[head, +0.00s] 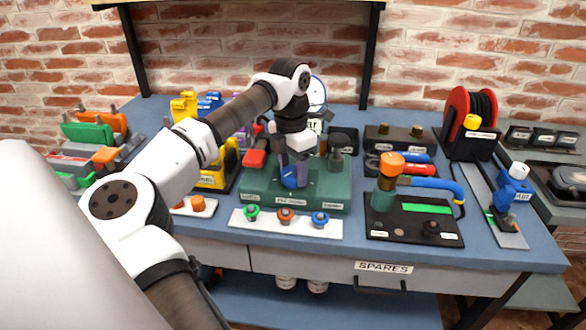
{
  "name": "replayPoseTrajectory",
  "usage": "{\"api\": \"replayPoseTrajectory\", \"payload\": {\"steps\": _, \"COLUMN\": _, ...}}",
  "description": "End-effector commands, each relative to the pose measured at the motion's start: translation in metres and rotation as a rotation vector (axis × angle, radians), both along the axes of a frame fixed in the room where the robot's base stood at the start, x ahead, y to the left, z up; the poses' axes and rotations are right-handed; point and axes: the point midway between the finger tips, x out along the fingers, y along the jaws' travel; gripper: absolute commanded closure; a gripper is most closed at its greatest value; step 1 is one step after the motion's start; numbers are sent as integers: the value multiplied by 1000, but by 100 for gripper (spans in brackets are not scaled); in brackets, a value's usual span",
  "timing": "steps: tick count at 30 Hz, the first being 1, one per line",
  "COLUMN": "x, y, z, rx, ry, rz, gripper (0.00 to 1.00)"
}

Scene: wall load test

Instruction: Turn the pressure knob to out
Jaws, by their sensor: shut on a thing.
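A green pressure unit (325,189) stands at the middle of the blue bench, with small labels along its front that are too small to read. A blue knob (289,180) shows at its middle, partly hidden by my gripper. My gripper (297,172) reaches down from above and is shut on the blue knob. The fingers cover much of the knob, so its pointing direction cannot be told. A round white gauge (318,93) stands behind my wrist, partly hidden; its reading cannot be made out.
A white strip (265,227) with green, orange and blue knobs lies in front. A black board (385,228) with an orange-topped valve (391,162) stands right. A red hose reel (470,118) is farther right. A red part (254,158) and yellow fixtures are close left.

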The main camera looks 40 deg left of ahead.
Motion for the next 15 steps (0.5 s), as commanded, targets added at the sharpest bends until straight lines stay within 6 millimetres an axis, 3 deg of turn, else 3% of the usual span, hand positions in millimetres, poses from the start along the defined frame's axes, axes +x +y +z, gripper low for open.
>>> {"api": "replayPoseTrajectory", "payload": {"steps": 15, "x": -1, "y": 0, "z": 0, "rx": 2, "ry": -1, "rz": 451, "gripper": 71}}
